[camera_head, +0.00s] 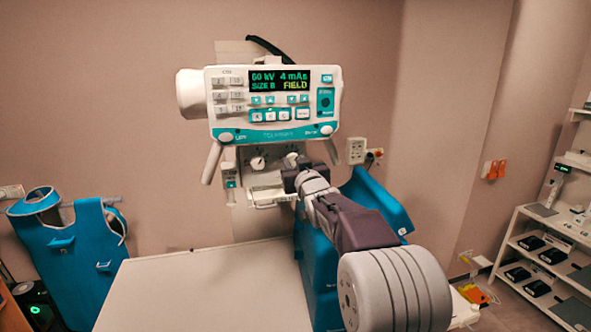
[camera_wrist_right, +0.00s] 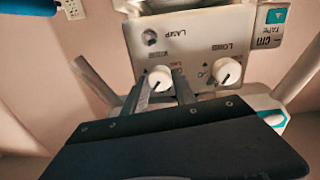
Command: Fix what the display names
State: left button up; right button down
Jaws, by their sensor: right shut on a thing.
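The display (camera_head: 280,80) on the white and teal X-ray tube head reads "60 kV 4 mAs", "FIELD" in yellow and a size whose character I cannot read surely. Below it, the collimator box (camera_wrist_right: 200,50) carries two white knobs. In the wrist view, upside down, one knob (camera_wrist_right: 229,71) is by the label "LONG" and is free. My right gripper (camera_wrist_right: 162,90) is shut on the other knob (camera_wrist_right: 160,78), its fingers on either side; its label is partly hidden. In the head view my right gripper (camera_head: 293,165) covers part of that knob. My left gripper is not in view.
Two slanting handles flank the collimator, one of them the left handle (camera_head: 212,162). A white table (camera_head: 200,285) lies below. A blue apron (camera_head: 70,255) hangs at left. A shelf unit (camera_head: 545,255) stands at right.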

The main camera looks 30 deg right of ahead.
jog(key=n+b, duration=0.2)
jog(key=n, duration=0.1)
jog(key=shift+f, duration=0.2)
jog(key=shift+r+n+b, duration=0.15)
jog(key=shift+n+b, duration=0.7)
jog(key=shift+n, duration=1.05)
jog(key=c, duration=1.1)
grip_release()
jog(key=shift+o, duration=0.5)
jog(key=shift+w+d, duration=0.1)
